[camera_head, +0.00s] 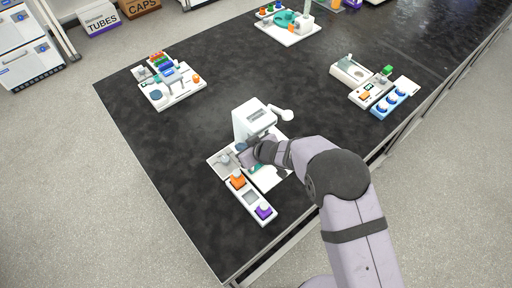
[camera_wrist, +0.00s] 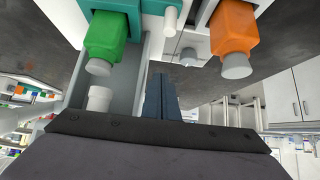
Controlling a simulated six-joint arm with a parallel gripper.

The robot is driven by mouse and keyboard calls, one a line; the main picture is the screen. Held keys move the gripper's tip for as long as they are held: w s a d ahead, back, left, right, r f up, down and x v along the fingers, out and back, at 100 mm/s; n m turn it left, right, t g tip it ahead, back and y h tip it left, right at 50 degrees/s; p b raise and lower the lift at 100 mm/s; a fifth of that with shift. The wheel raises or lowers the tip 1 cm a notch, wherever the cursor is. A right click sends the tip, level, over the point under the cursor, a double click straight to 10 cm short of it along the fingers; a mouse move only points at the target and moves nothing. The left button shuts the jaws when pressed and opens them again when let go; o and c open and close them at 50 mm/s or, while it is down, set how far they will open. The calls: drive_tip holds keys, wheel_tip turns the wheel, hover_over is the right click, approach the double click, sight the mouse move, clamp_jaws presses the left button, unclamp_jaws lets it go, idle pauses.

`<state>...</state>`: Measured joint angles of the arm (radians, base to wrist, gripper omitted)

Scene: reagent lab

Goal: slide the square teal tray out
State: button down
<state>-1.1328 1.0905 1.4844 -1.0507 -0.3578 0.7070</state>
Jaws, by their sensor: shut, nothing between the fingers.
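A teal piece, likely the square teal tray, shows as a small patch (camera_head: 256,168) beside my gripper in the head view, mostly hidden by my arm. In the wrist view a teal edge (camera_wrist: 118,5) shows at the top, cut off by the frame, with a green bottle (camera_wrist: 106,38) in front of it. My gripper (camera_head: 243,156) is low over the near workstation, in front of the white device (camera_head: 253,120). In the wrist view its dark blue fingers (camera_wrist: 161,84) are together and empty, below a white knob. I cannot tell whether they touch anything.
An orange bottle (camera_wrist: 234,35) stands close to the right of my fingers in the wrist view. In the head view a white holder with an orange bottle (camera_head: 238,180) and a purple one (camera_head: 264,211) lies in front. Other stations stand farther back; black tabletop between is clear.

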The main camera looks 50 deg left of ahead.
drive_tip(key=shift+r, duration=0.5)
